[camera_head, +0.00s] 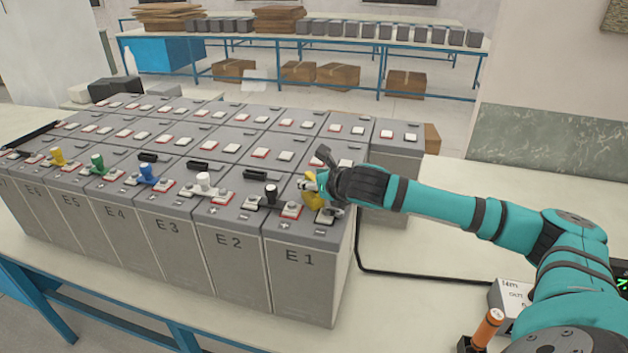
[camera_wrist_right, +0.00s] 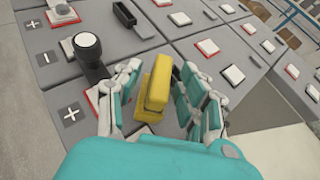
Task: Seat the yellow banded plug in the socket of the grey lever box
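A yellow block-shaped piece (camera_head: 312,194), with no band that I can make out, is at the top of the cell marked E1. In the right wrist view the yellow piece (camera_wrist_right: 158,88) stands between the fingers of my right gripper (camera_wrist_right: 150,95). The fingers straddle it, with a strip of grey showing on its left side. In the head view my right gripper (camera_head: 322,192) reaches in from the right, low over E1, and hides part of the piece. Another yellow knob (camera_head: 57,156) sits far left on the rows. I cannot pick out a grey lever box. My left gripper is not in view.
Grey battery cells (camera_head: 300,262) fill the left of the table, with green (camera_head: 98,163), blue (camera_head: 148,174), white (camera_head: 204,183) and black (camera_head: 270,195) knobs along the front. A black cable (camera_head: 420,275) runs right. An orange cylinder (camera_head: 489,327) stands at lower right beside a white box (camera_head: 508,297).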

